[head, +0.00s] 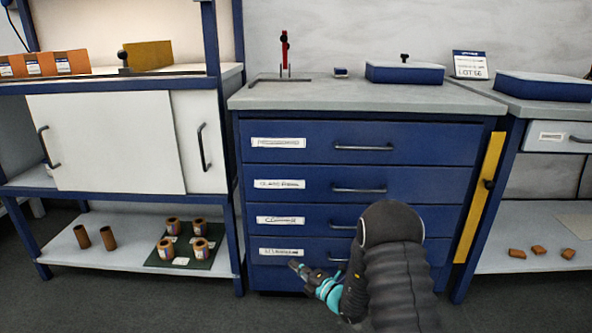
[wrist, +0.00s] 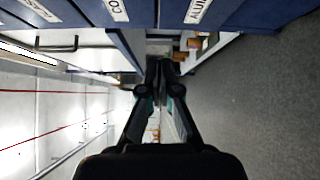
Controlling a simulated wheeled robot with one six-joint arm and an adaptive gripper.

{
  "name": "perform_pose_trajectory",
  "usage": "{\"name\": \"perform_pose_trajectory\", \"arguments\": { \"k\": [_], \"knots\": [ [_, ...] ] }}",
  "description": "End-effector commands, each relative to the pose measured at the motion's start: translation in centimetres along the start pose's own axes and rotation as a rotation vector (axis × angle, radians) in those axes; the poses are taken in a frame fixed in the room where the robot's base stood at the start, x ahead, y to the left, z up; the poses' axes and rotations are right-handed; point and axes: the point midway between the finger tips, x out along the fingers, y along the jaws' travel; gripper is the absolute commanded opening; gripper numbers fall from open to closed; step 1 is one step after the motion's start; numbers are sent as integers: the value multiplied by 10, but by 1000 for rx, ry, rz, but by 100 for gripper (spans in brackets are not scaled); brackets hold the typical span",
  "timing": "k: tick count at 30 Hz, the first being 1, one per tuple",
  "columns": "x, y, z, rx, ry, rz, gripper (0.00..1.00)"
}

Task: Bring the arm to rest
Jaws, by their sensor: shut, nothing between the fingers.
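My gripper (head: 294,265) is low in front of the bottom drawer of the blue drawer cabinet (head: 275,219) in the head view. Its dark and teal fingers are together and hold nothing. In the wrist view the gripper (wrist: 159,62) points along the cabinet fronts, with its fingertips close together at the picture's upper middle. My dark arm covers part of the lower drawers' right side in the head view. The drawers appear shut.
At the left, a white sliding-door cabinet (head: 106,145) stands over a low shelf (head: 130,245) with several copper rolls. A blue box (head: 405,74) lies on the worktop (head: 330,95). At the right, small copper-coloured blocks (head: 539,251) lie on a low shelf. Grey floor (wrist: 240,125) is clear.

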Motion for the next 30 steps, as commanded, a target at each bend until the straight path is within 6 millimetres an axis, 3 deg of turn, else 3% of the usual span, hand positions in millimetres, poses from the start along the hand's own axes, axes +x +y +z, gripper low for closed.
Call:
{"name": "perform_pose_trajectory", "arguments": {
  "k": [2,5,9,12,18,21,30],
  "knots": [
    [0,-3,-4,-84,16,-15,0],
    [-3,-14,-25,-242,110,-47,0],
    [-22,-36,-74,-484,326,-80,0],
    [-40,-34,-107,-681,499,-55,0],
    [-93,-1,-159,-1135,860,103,0],
    [-125,21,-175,-1367,1030,215,0],
    [-216,79,-186,-1942,1447,565,0]
  ]
}}
